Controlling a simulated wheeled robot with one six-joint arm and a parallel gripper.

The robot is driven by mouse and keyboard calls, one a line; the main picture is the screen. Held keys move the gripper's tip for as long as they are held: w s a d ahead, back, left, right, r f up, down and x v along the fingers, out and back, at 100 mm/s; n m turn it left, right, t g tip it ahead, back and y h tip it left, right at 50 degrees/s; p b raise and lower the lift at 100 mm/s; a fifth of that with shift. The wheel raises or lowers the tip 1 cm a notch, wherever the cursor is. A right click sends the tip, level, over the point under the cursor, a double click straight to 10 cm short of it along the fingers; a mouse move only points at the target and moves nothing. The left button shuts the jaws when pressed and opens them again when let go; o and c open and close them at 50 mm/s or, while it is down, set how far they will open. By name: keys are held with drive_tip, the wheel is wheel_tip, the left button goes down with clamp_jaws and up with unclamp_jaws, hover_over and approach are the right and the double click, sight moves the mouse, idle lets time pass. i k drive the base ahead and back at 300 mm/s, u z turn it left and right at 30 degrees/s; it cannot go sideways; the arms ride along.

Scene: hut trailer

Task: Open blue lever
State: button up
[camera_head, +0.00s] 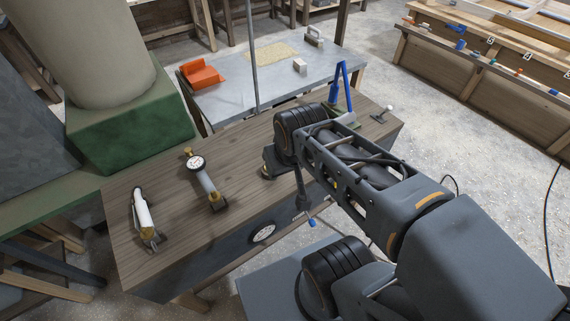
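A tall blue lever (345,78), bent like an upside-down V, stands near the right end of the wooden bench, just behind my arm. Its foot is partly hidden by the arm. A second, small blue piece (311,222) shows at the front of the bench below a dark upright rod; I cannot tell what it belongs to. My arm reaches in from the lower right over the bench. The dark end of it, my gripper (274,165), is low over the bench top, left of the tall blue lever and apart from it. Its fingers are not clear.
The wooden bench (235,225) carries a white-bodied tool (143,215), a gauge on a pipe (198,170) and a white-knobbed lever (385,111). A dial (262,233) sits on its front. Behind is a grey table (225,100) with an orange object (201,74) and a thin pole (252,55).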

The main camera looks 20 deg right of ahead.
sight(312, 223)
drive_tip(key=z, duration=0.75)
drive_tip(key=k, duration=1.7)
drive_tip(key=u, duration=0.75)
